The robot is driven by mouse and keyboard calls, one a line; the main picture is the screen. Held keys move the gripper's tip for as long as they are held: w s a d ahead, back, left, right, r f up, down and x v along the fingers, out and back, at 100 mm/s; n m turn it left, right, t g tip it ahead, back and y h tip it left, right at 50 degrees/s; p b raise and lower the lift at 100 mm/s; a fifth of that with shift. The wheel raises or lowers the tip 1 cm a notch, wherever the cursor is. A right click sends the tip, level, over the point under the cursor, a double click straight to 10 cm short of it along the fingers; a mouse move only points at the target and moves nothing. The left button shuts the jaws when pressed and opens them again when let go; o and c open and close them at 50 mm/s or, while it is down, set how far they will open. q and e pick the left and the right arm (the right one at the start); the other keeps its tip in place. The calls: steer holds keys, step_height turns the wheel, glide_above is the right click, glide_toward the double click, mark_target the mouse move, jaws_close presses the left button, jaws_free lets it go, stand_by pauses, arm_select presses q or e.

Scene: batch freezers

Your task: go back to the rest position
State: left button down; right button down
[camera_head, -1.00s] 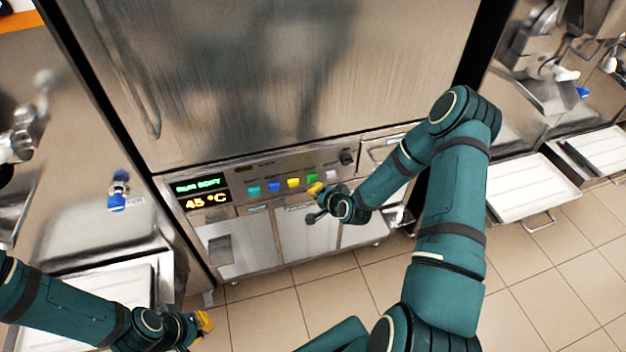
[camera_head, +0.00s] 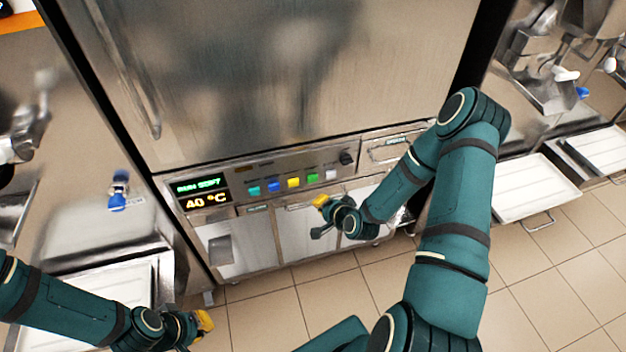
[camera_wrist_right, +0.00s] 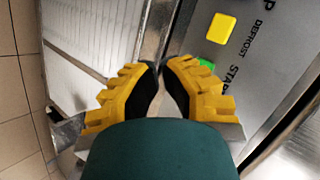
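My right gripper (camera_head: 320,201) is in front of the lower part of the freezer's control panel (camera_head: 262,187), apart from the buttons. In that view a yellow button (camera_wrist_right: 221,28) and part of a green button (camera_wrist_right: 206,63) lie past the fingers. My left gripper (camera_head: 204,322) is low at the left, over the floor beside a tray. Its fingers are seen too small to tell if they are open.
The panel's display (camera_head: 203,193) reads "RUN SOFT" and 40 °C. Blue (camera_head: 274,185) and yellow (camera_head: 293,183) buttons sit to its right. A white tray (camera_head: 520,192) juts out from the machine at the right. Tiled floor (camera_head: 560,265) is clear in front of it.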

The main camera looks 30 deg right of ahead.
stand_by(0.3)
steer(key=s+a+n+g+y, duration=0.1)
steer(key=s+a+n+g, duration=0.15)
steer(key=a, duration=0.35)
steer(key=s+a+n+g+y, duration=0.2)
steer(key=a+n, duration=0.1)
steer(key=a, duration=0.4)
steer(key=s+a+n+g, duration=0.5)
steer(key=s+a+n, duration=0.2)
steer(key=s, duration=0.4)
steer(key=shift+s+a+r, duration=0.2)
steer(key=shift+a+r, duration=0.25)
steer(key=shift+a, duration=0.4)
stand_by(4.4)
